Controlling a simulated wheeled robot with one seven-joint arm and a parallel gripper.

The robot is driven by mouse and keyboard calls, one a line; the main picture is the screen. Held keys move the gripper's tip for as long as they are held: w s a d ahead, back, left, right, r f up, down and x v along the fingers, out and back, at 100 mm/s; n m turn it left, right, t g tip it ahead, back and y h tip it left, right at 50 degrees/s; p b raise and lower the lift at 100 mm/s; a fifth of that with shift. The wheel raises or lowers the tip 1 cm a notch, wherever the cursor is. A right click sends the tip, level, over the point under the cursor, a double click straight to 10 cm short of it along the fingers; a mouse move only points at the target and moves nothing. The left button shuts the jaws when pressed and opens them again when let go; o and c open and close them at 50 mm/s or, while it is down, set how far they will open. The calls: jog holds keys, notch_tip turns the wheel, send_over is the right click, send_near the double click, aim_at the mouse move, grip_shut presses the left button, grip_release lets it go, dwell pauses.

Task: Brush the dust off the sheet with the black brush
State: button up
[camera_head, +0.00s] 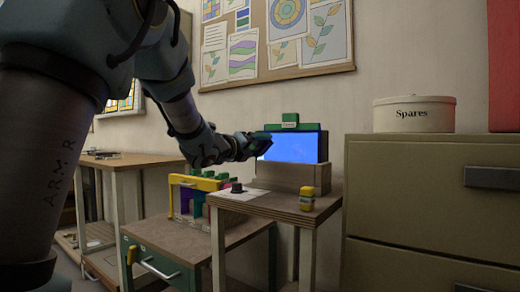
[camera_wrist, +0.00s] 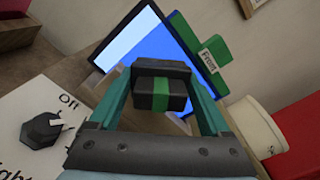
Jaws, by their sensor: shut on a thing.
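The sheet (camera_head: 292,147) is a bright blue upright panel in a dark frame on a small wooden stand. It also shows in the wrist view (camera_wrist: 146,45), paler towards its left side. Dust on it is too faint to make out surely. My gripper (camera_head: 260,146) is at the sheet's left side in the head view. In the wrist view its teal fingers are shut on the black brush (camera_wrist: 160,70), which has a green band. The brush is in front of the sheet; I cannot tell whether it touches. Its far side is hidden.
A green block labelled Front (camera_wrist: 209,58) sits on the frame's top. A dial plate (camera_head: 238,191) and a yellow item (camera_head: 306,196) are on the side table (camera_head: 280,205). A rack (camera_head: 195,182) stands lower left; a drawer cabinet (camera_head: 430,205) with a Spares tin (camera_head: 413,116) stands right.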

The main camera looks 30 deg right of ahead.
aim_at(252, 146)
jog(key=shift+b+v, duration=0.9)
jog(key=shift+v, duration=0.35)
jog(key=shift+s+a, duration=0.15)
jog(key=shift+a, duration=0.1)
